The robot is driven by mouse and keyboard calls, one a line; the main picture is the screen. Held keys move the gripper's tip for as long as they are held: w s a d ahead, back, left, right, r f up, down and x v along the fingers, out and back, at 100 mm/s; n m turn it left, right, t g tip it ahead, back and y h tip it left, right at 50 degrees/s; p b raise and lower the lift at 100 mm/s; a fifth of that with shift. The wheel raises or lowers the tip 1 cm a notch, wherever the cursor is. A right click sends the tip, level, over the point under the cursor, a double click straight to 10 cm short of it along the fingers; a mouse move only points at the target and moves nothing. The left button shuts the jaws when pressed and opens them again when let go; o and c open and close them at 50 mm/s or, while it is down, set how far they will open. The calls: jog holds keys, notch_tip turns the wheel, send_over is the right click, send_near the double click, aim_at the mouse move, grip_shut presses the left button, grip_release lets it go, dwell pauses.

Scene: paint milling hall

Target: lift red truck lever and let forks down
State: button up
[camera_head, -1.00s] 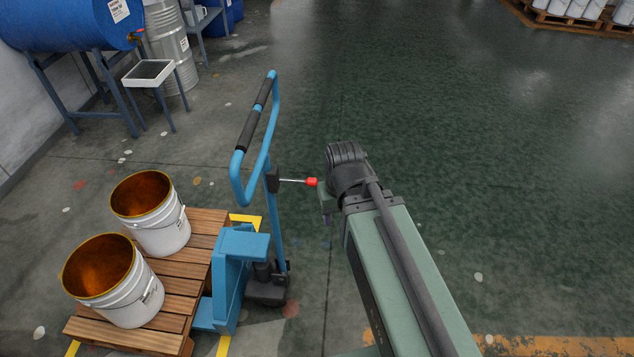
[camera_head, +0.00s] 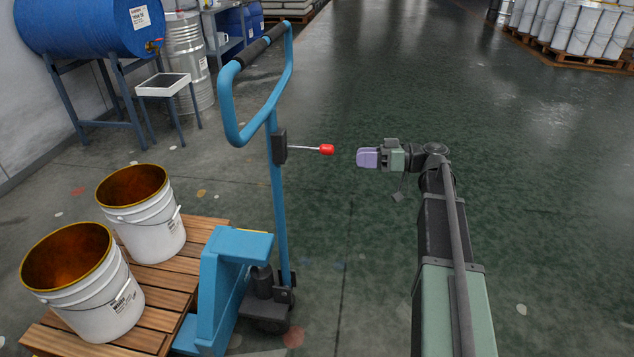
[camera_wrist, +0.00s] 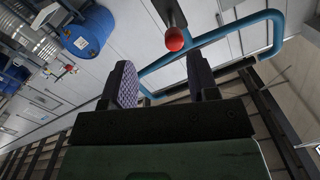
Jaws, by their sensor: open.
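The red-knobbed lever (camera_head: 326,149) sticks out to the right from a dark block on the upright of the blue pallet truck (camera_head: 277,200). My gripper (camera_head: 366,157) is just right of the red knob, apart from it, at about the same height in the head view. In the wrist view the red knob (camera_wrist: 174,39) shows beyond and between the two open fingers of my gripper (camera_wrist: 160,85), with nothing between them. The truck's blue loop handle also shows in the wrist view (camera_wrist: 232,29). The forks are hidden under the wooden pallet (camera_head: 165,283).
Two open white buckets (camera_head: 142,210) (camera_head: 85,283) stand on the pallet. A blue drum (camera_head: 85,25) on a stand, a small white-rimmed table (camera_head: 163,85) and a steel drum (camera_head: 187,55) are at the back left. The floor right of the truck is clear.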

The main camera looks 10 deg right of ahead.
aim_at(326, 150)
jog(key=w+a+n, duration=0.1)
jog(key=a, duration=0.2)
jog(key=w+a+r, duration=0.1)
jog(key=a, duration=0.3)
jog(key=a+r+n+y, duration=0.1)
jog(key=a, duration=0.2)
jog(key=shift+w+a+n, duration=0.3)
jog(key=shift+w+a, duration=0.05)
jog(key=shift+w, duration=0.05)
jog(key=shift+c, duration=0.4)
grip_shut()
